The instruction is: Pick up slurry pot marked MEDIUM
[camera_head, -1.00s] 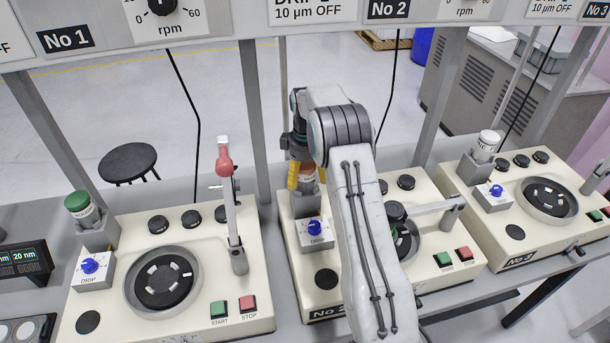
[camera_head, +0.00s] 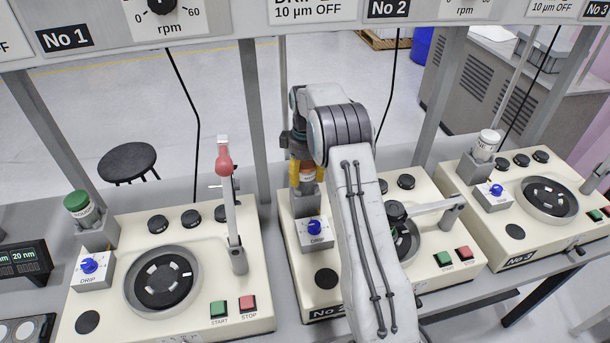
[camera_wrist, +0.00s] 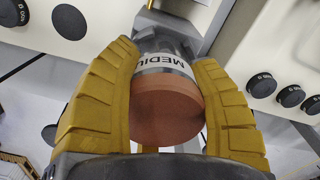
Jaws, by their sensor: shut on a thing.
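The slurry pot marked MEDIUM (camera_wrist: 166,72) has a brown-orange cap and a pale label, and fills the middle of the wrist view. In the head view the pot (camera_head: 308,176) stands upright in its grey holder on the No 2 machine, partly hidden by my gripper. My gripper (camera_head: 302,172) has its yellow fingers on both sides of the pot near its cap, and it is shut on the pot. In the wrist view my gripper (camera_wrist: 168,105) shows one finger along each side of the cap.
A green-capped pot (camera_head: 78,206) stands on the No 1 machine at left, and a white-capped pot (camera_head: 488,142) on the No 3 machine at right. A red-topped upright arm (camera_head: 229,200) stands on No 1. An overhead panel (camera_head: 220,32) and grey posts (camera_head: 254,120) frame the bench.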

